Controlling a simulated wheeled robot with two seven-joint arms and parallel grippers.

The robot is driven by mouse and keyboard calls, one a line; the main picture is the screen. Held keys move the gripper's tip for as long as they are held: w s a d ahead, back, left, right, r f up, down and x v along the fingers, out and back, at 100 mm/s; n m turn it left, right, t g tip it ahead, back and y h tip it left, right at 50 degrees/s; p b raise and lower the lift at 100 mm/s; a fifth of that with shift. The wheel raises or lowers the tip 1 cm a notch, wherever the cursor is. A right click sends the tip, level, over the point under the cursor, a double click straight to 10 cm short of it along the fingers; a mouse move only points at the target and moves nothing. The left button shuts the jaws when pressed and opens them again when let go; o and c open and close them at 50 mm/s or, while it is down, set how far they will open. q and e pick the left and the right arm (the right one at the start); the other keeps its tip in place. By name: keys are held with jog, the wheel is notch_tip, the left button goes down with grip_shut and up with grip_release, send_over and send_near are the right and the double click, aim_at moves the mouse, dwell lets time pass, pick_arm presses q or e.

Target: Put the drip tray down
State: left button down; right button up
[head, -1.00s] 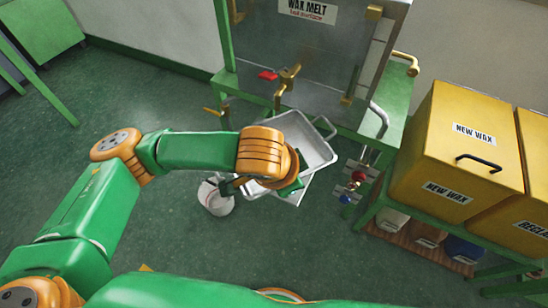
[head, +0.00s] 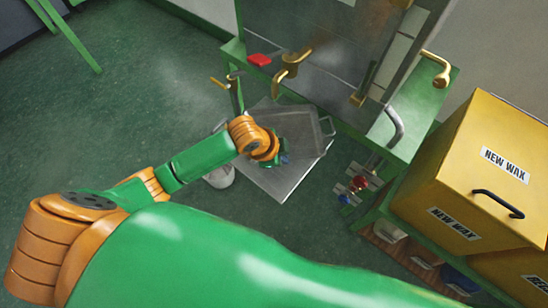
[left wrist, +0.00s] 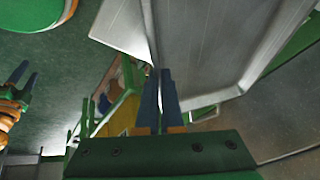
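The drip tray (head: 308,128) is a grey metal pan with a loop handle at its far right, under the brass tap of the wax melter. A flat pale plate (head: 283,181) shows below it; whether they touch I cannot tell. My left gripper (head: 280,158) is at the tray's near side. In the left wrist view my left gripper's blue fingers (left wrist: 161,75) are close together at the rim of the tray (left wrist: 222,45), apparently shut on it. My right gripper (left wrist: 24,82) shows at the left of that view, with its fingers apart and empty.
The wax melter with its brass tap (head: 290,64) and red handle (head: 259,60) stands behind the tray. Floor at left is clear.

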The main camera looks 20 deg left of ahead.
pick_arm(q)
jog(key=a+f, duration=0.1)
jog(key=w+a+f+b, duration=0.1)
jog(key=f, duration=0.1)
jog(key=a+f, duration=0.1)
jog(key=f, duration=0.1)
jog(key=shift+w, duration=0.4)
jog(key=f, duration=0.1)
jog(key=f+b, duration=0.1)
jog(key=f, duration=0.1)
jog(key=shift+w+a+f+b, duration=0.1)
jog(key=shift+a+f+b, duration=0.2)
jog(key=c, duration=1.5)
grip_release()
jog(key=shift+f, duration=0.1)
jog(key=o, duration=0.4)
